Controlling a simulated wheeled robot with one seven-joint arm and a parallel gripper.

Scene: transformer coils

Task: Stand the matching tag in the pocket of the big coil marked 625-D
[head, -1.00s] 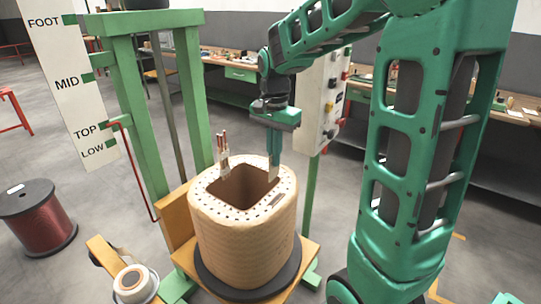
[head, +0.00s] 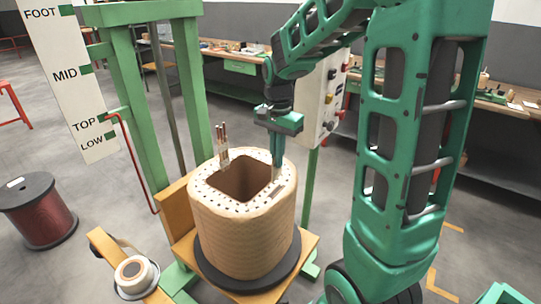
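The big coil (head: 245,238) stands upright on a dark round base, with a square opening and a ring of dark holes in its pale top. A flat greyish strip (head: 262,194) lies on the front right of this top; I cannot tell if it is the pocket. My gripper (head: 277,166) points down at the right rim of the coil. Its fingers are close together, with a small pale piece, apparently the tag (head: 276,175), at their tips. Its marking is unreadable, and I cannot tell whether it touches the coil. No 625-D mark is legible.
Copper leads (head: 222,143) with a pale sleeve rise from the coil's back left. A green frame (head: 140,110) and a height board (head: 72,85) stand left. A control box (head: 322,95) stands behind my gripper. A wire reel (head: 38,212) stands on the floor.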

